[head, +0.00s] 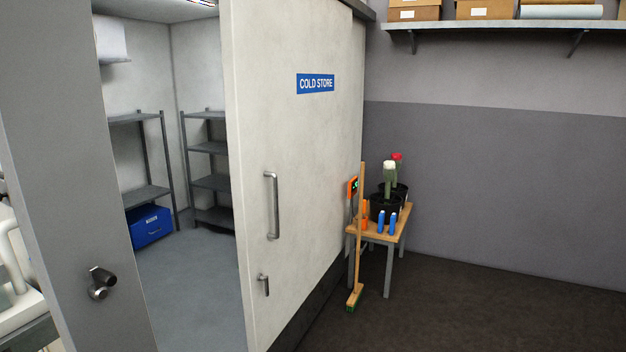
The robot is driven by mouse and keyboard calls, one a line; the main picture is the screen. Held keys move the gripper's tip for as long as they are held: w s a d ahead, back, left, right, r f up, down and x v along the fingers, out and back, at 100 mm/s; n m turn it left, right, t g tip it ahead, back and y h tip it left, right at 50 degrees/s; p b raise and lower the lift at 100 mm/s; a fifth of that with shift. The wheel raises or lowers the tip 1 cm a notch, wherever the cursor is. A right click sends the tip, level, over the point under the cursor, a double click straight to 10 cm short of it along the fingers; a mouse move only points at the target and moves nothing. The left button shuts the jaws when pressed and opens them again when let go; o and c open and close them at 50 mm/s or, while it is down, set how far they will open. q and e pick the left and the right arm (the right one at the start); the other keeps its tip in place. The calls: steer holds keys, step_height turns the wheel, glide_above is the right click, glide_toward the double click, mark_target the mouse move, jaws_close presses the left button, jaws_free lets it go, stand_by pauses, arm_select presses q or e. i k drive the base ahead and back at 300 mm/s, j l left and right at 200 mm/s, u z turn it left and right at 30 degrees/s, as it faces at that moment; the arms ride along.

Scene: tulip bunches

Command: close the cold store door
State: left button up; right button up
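The cold store door (315,175) is a large pale panel with a blue "COLD STORE" sign (315,84). It stands open, with a wide gap between its left edge and the grey frame on the left (65,170). A vertical metal bar handle (272,205) is on the door near that edge. A smaller metal fitting (263,285) sits below the handle. Another metal fitting (101,282) is on the grey frame. Neither of my grippers is in the head view.
Inside are metal shelves (208,148) and a blue box (150,228). Right of the door, a broom (360,240) leans by a small wooden table (402,226) holding black pots and blue items. The dark floor (470,305) at right is clear. A wall shelf (500,25) holds boxes.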

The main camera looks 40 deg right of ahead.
mark_target(287, 65)
steer(key=i+l, duration=0.35)
steer(key=i+l+u, duration=0.1)
steer(key=i+l, duration=0.2)
steer(key=l, duration=0.2)
steer(key=i+l, duration=0.3)
steer(key=l, duration=0.2)
